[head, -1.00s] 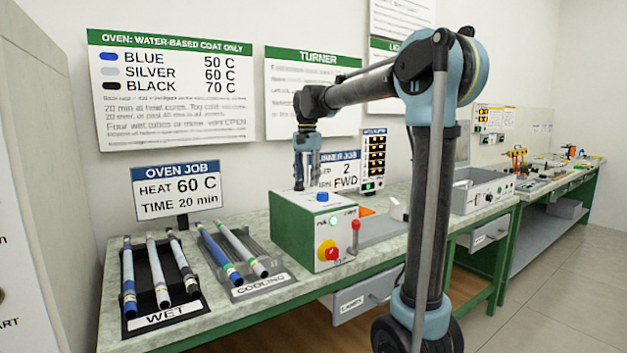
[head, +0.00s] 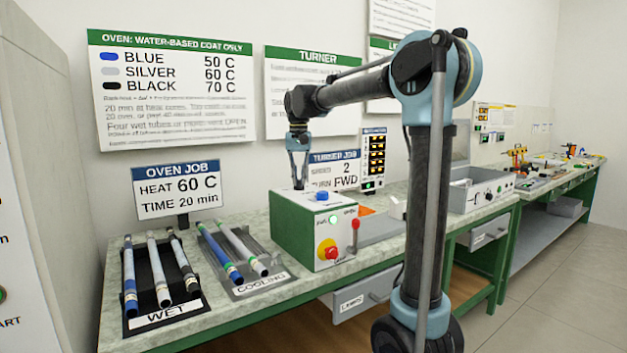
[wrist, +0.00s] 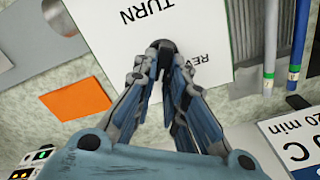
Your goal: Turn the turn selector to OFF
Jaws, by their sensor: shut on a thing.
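The turn selector (wrist: 163,47) is a small black knob on the white top of the turner box (head: 295,228). In the wrist view the word TURN is printed upside down above it and part of REV to its lower right. My gripper (head: 299,186) reaches down onto the back left of the box top. In the wrist view my gripper (wrist: 165,58) has its fingertips closed together at the knob, shut on it. The fingers hide part of the knob and of the labels, so I cannot tell which position it points to. No OFF label is visible.
On the box are a blue knob (head: 321,196), a lit green button (head: 333,220), a red-and-yellow stop button (head: 328,250) and a red-topped lever (head: 355,224). The TURNER JOB sign (head: 334,170) stands close behind. A cooling rack (head: 262,284) with tubes lies to the left.

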